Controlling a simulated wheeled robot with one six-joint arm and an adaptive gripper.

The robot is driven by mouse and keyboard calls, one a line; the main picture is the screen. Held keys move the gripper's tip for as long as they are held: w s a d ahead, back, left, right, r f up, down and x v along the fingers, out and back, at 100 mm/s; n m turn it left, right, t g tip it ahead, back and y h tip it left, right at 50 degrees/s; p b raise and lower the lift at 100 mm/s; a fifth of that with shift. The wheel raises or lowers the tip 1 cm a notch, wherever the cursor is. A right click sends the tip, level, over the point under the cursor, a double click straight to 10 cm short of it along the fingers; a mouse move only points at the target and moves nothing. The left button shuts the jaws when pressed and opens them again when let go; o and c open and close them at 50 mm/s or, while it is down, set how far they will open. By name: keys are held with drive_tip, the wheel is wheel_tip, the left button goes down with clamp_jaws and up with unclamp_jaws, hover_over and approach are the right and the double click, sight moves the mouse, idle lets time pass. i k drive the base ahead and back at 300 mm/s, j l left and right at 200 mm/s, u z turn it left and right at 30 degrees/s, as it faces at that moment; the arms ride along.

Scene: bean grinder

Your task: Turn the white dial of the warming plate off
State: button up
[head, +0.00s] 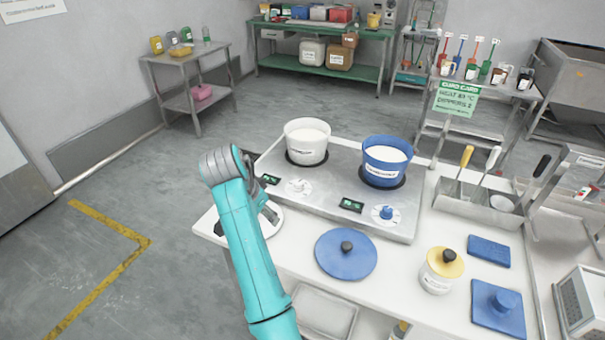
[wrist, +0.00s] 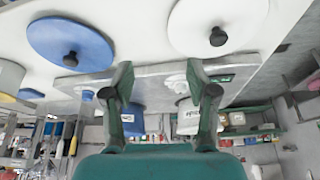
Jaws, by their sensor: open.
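The warming plate (head: 335,190) is a grey slab on the white table, with two dials and two small green displays on its front. The white dial (head: 298,187) is on the left, in front of a white pot (head: 306,140). The blue dial (head: 386,212) is on the right, in front of a blue pot (head: 386,162). In the upside-down wrist view, my gripper (wrist: 158,72) is open and empty, and the white dial (wrist: 177,82) shows between its fingers, apart from them. In the head view my arm mostly hides the gripper, left of the plate.
A white lid (wrist: 190,10) lies partly behind my arm, and a blue lid (head: 346,254) lies in front of the plate. A green sign (head: 457,97) stands behind.

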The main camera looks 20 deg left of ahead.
sight(297, 187)
drive_tip(key=i+l, duration=0.15)
drive_tip(key=i, duration=0.85)
